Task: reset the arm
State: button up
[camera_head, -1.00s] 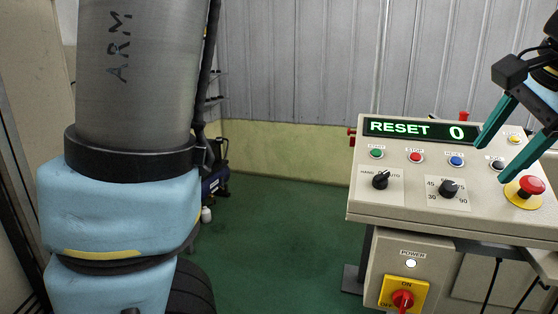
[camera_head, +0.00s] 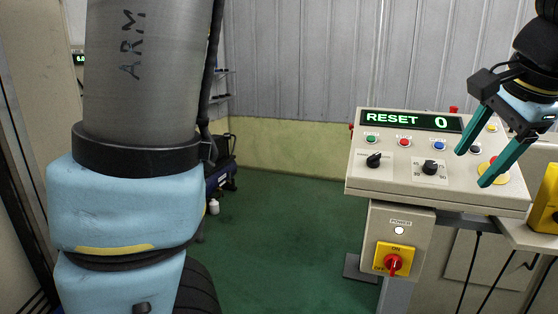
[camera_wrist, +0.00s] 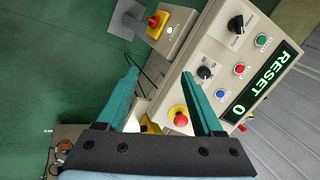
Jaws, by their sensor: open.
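My gripper (camera_head: 472,168) has two teal fingers, spread apart with nothing between them. In the head view it is at the right, over the right part of the beige control panel (camera_head: 400,184). The display (camera_head: 411,121) reads RESET 0 in green. Below it are green (camera_head: 371,139), red (camera_head: 404,142) and blue (camera_head: 439,146) buttons and a black one partly hidden by a finger. Two black knobs (camera_head: 373,160) sit lower. The red emergency button is mostly hidden by a finger in the head view; the wrist view shows it (camera_wrist: 180,121) between the fingers.
A grey padded column marked ARM with light-blue wrapping (camera_head: 125,200) stands at the left. Below the panel is a box with a red switch on a yellow plate (camera_head: 393,262). A yellow box (camera_head: 546,198) is at the right edge. The green floor (camera_head: 290,235) between is clear.

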jog(key=w+a+f+n+g+y, duration=0.15)
jog(key=w+a+f+n, duration=0.25)
jog(key=w+a+f, duration=0.45)
jog(key=w+a+f+n+g, duration=0.25)
jog(key=w+a+f, duration=0.2)
jog(key=a, duration=0.65)
jog(key=a+f+n, duration=0.3)
jog(key=a+n, duration=0.2)
jog(key=a, duration=0.4)
jog(key=s+a+f+n+h, duration=0.1)
jog(key=a+f+n, duration=0.3)
jog(key=a, duration=0.6)
jog(key=shift+s+n, duration=0.15)
jog(key=shift+n, duration=0.2)
jog(key=shift+f, duration=0.1)
